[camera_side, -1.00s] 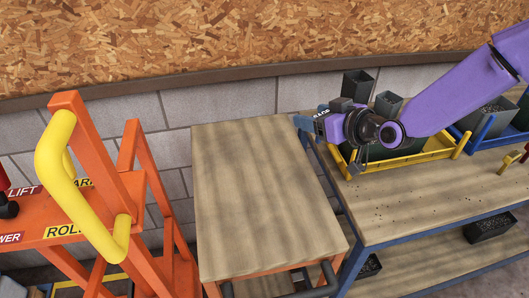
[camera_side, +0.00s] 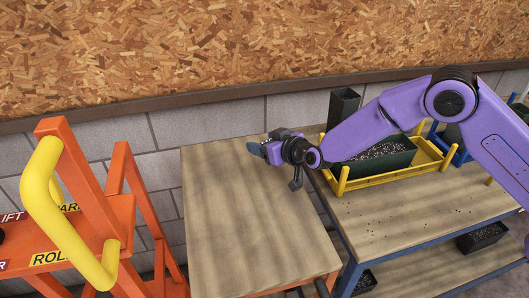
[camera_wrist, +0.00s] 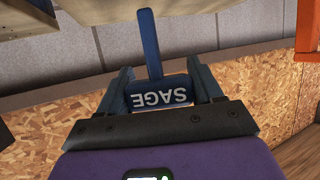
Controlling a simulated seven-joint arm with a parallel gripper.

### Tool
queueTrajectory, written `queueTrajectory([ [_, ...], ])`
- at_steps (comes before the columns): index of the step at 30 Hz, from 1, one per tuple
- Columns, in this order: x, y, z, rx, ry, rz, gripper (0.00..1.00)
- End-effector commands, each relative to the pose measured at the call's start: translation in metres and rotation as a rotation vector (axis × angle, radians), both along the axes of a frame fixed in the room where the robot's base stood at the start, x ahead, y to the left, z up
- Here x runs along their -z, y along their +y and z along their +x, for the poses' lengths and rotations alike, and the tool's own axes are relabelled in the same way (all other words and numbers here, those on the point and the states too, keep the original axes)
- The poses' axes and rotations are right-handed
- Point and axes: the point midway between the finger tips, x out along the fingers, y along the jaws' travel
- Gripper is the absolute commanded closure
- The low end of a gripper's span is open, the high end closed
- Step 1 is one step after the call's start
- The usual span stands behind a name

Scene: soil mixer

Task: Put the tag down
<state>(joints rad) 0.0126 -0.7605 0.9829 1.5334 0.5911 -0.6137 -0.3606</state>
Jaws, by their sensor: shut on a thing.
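The tag is a dark blue plant marker with a head lettered SAGE (camera_wrist: 158,98) and a narrow stake. In the wrist view the stake points away from my gripper (camera_wrist: 160,88), and the letters appear upside down. My gripper is shut on the tag's head, with one finger on each side. In the side view my gripper (camera_side: 262,148) is over the far right part of the small wooden table (camera_side: 250,225). The tag (camera_side: 254,148) shows there as a small blue shape at the gripper's end. The exact height above the table cannot be told.
The small table top is bare. To its right, a workbench (camera_side: 400,220) carries a yellow tray (camera_side: 375,181) with a dark soil-filled planter (camera_side: 385,158) and a tall dark pot (camera_side: 343,106). An orange frame with a yellow handle (camera_side: 40,190) stands left. A chipboard wall is behind.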

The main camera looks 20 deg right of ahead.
Motion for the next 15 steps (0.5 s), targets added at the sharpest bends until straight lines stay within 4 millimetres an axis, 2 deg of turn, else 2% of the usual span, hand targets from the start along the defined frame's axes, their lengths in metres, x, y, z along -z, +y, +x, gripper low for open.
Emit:
queueTrajectory([
  [7, 0.030, 0.002, 0.003, 0.000, 0.001, -0.002, 0.63],
  [15, 0.035, 0.002, 0.003, 0.000, 0.000, -0.001, 0.63],
])
